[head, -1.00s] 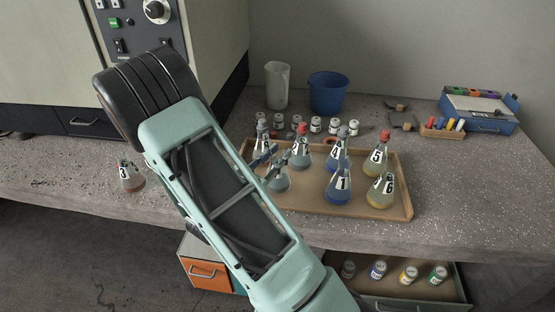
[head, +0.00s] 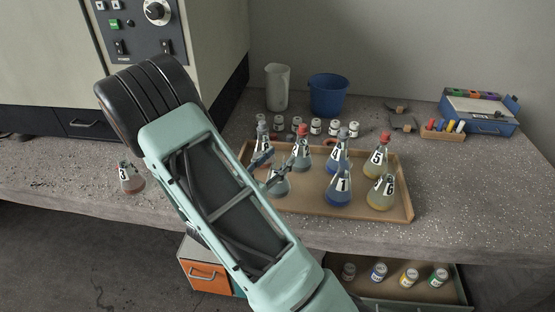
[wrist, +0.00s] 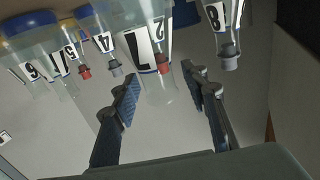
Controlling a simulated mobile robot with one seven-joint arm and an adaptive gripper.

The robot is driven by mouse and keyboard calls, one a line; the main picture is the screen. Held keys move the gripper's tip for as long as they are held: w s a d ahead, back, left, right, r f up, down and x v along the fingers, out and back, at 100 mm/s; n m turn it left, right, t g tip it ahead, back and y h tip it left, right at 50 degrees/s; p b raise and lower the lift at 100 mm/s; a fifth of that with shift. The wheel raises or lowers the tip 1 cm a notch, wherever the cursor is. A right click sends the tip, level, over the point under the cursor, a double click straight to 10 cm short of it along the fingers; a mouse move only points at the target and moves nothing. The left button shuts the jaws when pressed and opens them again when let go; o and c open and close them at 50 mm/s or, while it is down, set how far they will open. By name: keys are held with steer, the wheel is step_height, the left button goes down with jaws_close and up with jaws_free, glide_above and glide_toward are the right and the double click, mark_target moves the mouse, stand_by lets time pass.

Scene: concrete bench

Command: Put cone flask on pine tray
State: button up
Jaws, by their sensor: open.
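A pine tray (head: 345,209) lies on the bench and holds several cone flasks. They include blue flask 1 (head: 340,188), blue flask 4 (head: 338,158), flask 2 (head: 301,156), and yellow flasks 5 (head: 377,162) and 6 (head: 380,194). Flask 7 (wrist: 143,50) is a clear flask at the tray's left front, partly covered by my gripper in the head view (head: 278,186). Another flask, 3 (head: 131,180), stands on the bench left of my arm. My gripper (wrist: 160,72) is open, its fingers on either side of flask 7's neck area; contact is unclear. Flask 8 (wrist: 227,22) is beside the right finger.
Several small jars (head: 316,126) stand behind the tray. A blue bucket (head: 328,93) and a clear beaker (head: 277,88) stand farther back. A blue box (head: 480,112) is at the right. An open drawer (head: 400,290) with jars sits below the bench. Flasks crowd the gripper.

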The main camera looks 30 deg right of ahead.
steer(key=v, duration=1.2)
